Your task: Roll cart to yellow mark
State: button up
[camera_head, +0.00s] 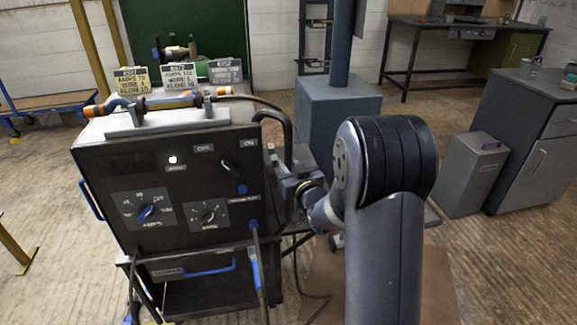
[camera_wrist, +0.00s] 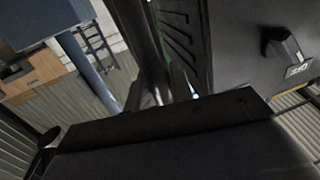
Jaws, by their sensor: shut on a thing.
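The cart (camera_head: 215,280) carries a black welding machine (camera_head: 175,165) with dials and a blue latch, and stands at the left-centre in the head view. A dark bent handle tube (camera_head: 287,130) rises along its right side. My gripper (camera_head: 286,176) is at this tube, beside the machine's right face, and is shut on it. In the wrist view the dark tube (camera_wrist: 143,40) runs down to my gripper (camera_wrist: 172,97); the fingertips are mostly hidden. I cannot make out a yellow mark on the floor.
A blue-grey column on a box base (camera_head: 338,105) stands behind. A grey bin (camera_head: 472,175) and cabinet (camera_head: 535,140) are at the right, with a workbench (camera_head: 455,30) beyond. Yellow posts (camera_head: 14,243) and a low trolley (camera_head: 50,102) are at the left. Wooden floor (camera_head: 45,180) lies open left of the cart.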

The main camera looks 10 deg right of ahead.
grip_shut()
jog(key=shift+w+r+b, duration=0.1)
jog(key=shift+w+b, duration=0.55)
jog(key=shift+w, duration=0.45)
jog(key=shift+w+f, duration=0.25)
jog(key=shift+w, duration=0.4)
jog(key=o, duration=0.7)
grip_release()
jog(key=shift+s+r, duration=0.1)
jog(key=shift+s, duration=0.2)
jog(key=s, duration=0.3)
jog(key=s+d, duration=0.1)
jog(key=s, duration=0.3)
jog(key=s+d, duration=0.1)
jog(key=s, duration=0.2)
jog(key=shift+s, duration=0.3)
